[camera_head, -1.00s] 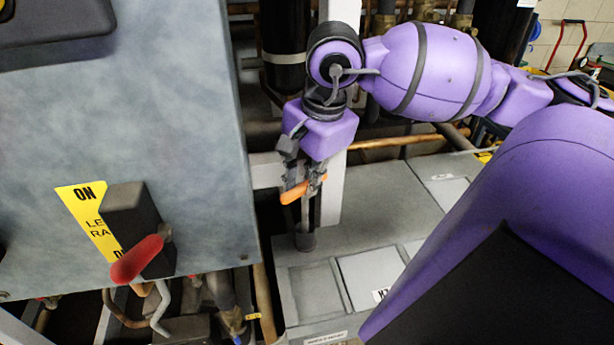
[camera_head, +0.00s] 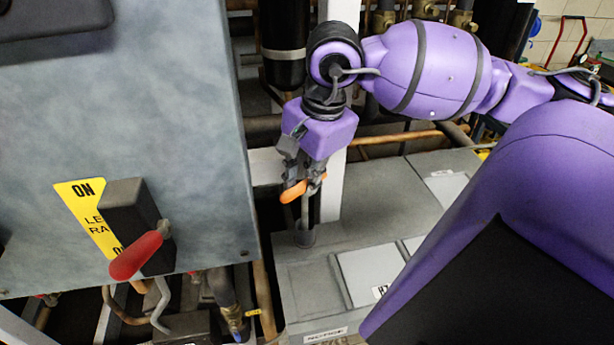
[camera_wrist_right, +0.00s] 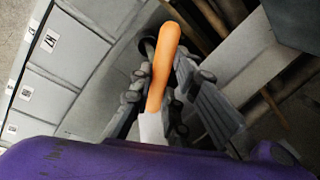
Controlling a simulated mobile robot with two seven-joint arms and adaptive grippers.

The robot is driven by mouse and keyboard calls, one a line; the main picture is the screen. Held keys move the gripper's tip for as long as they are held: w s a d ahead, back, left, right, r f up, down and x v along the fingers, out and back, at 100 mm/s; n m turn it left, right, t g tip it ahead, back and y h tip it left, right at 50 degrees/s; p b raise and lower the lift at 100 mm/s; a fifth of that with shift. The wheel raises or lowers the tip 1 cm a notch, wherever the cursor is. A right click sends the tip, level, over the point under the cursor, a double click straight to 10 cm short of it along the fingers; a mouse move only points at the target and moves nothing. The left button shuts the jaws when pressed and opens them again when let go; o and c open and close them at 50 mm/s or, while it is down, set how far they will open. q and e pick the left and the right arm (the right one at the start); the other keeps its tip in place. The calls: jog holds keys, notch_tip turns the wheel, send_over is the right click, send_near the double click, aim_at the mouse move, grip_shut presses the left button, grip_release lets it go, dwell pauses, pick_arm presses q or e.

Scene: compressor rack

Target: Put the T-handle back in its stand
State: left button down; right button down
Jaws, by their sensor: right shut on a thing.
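The T-handle has an orange grip (camera_head: 293,192) and a thin grey shaft (camera_head: 305,210) that points down. My right gripper (camera_head: 304,180) is shut on the T-handle near its orange grip. The stand is a short grey cylinder (camera_head: 305,237) on the grey cabinet top, directly below the gripper. The shaft's lower end meets the stand's top in the head view; how deep it sits inside I cannot tell. In the right wrist view the orange grip (camera_wrist_right: 163,65) lies across the fingers, and the stand's dark rim shows partly behind it. My left gripper is not in view.
A grey-blue panel (camera_head: 120,90) with a red-handled lever (camera_head: 136,256) stands left of the gripper. Pipes and a pale upright post (camera_head: 333,195) are close behind it. The grey cabinet top (camera_head: 385,205) is clear to the right.

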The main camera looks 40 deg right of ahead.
jog(key=c, duration=1.6)
grip_release()
jog(key=r, duration=0.4)
jog(key=s+r, duration=0.1)
jog(key=r, duration=0.3)
jog(key=s+r, duration=0.1)
jog(key=r, duration=0.3)
jog(key=shift+s+d, duration=0.1)
